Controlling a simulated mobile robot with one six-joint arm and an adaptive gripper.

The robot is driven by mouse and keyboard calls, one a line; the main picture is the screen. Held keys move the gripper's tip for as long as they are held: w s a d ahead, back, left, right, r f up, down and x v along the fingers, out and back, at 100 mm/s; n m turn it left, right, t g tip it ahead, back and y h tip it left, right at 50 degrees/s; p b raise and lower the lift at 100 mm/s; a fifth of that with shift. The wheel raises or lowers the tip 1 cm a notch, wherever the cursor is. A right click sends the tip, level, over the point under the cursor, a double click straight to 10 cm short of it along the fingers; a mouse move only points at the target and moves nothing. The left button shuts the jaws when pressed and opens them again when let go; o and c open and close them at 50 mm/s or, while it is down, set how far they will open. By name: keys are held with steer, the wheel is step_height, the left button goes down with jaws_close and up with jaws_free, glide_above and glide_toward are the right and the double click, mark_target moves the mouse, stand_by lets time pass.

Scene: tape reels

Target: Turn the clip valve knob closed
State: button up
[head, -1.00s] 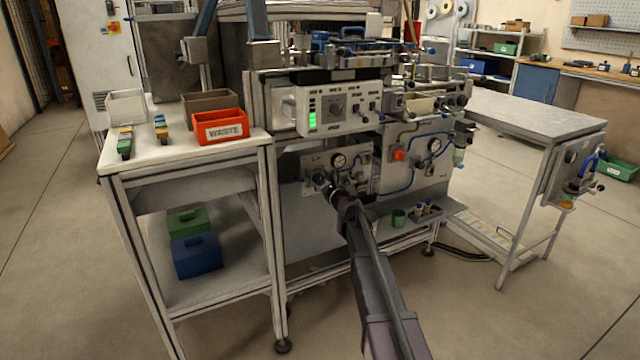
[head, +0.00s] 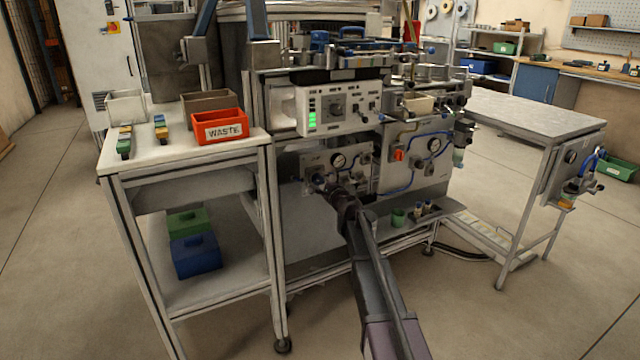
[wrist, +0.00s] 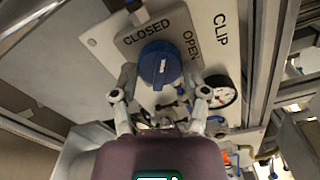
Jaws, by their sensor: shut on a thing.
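The blue clip valve knob (wrist: 160,65) is on a pale panel (wrist: 98,42) marked CLIP, in the wrist view. CLOSED is printed above the knob and OPEN to its upper right. A short white mark on its face runs nearly upright in the picture; which label it points to is hard to tell. My gripper (wrist: 161,80) is shut on the knob, one finger on its left and one on its right. In the head view my gripper (head: 322,184) reaches the lower left of the machine's front, and my wrist hides most of the knob.
A round gauge (wrist: 222,92) sits close to the right finger; it also shows in the head view (head: 338,160). A control box (head: 338,110) juts out above the panel. A white table (head: 185,150) with an orange WASTE bin (head: 219,127) stands to the left.

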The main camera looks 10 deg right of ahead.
steer(key=n, duration=0.6)
steer(key=shift+n, duration=0.3)
stand_by(0.4)
steer(key=o, duration=1.1)
steer(key=shift+o, duration=0.2)
steer(key=v, duration=1.2)
